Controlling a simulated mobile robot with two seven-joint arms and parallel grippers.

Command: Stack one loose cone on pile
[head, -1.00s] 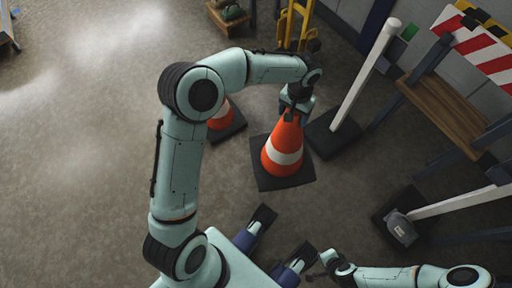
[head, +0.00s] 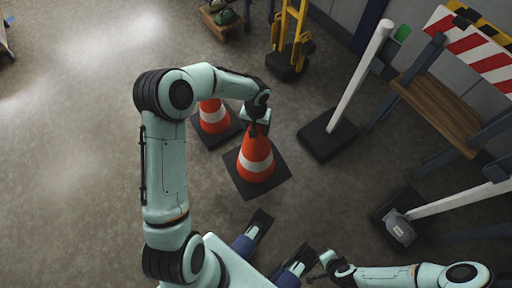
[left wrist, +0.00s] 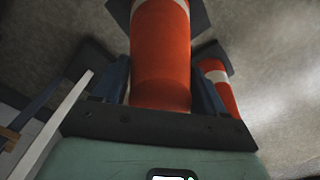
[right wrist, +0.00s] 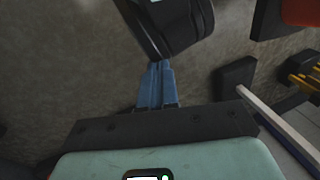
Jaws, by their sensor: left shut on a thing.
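My left gripper (head: 258,128) is shut on the top of an orange cone with a white band and a black square base (head: 256,164). The cone hangs about upright below it; the gap to the floor is hard to judge. In the left wrist view this cone (left wrist: 161,62) fills the space between the fingers. A second orange and white cone (head: 213,118) stands just behind and left of it, its top partly hidden by my left arm. I cannot tell whether it is one cone or several nested. My right gripper (right wrist: 157,85) is empty, its fingers together, low in front.
A white post on a black base (head: 328,138) stands right of the cones. A yellow frame (head: 290,40) stands behind. A striped barrier (head: 470,42) with a wooden board (head: 440,110) and another white post (head: 455,204) are at the right. The floor at left is clear.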

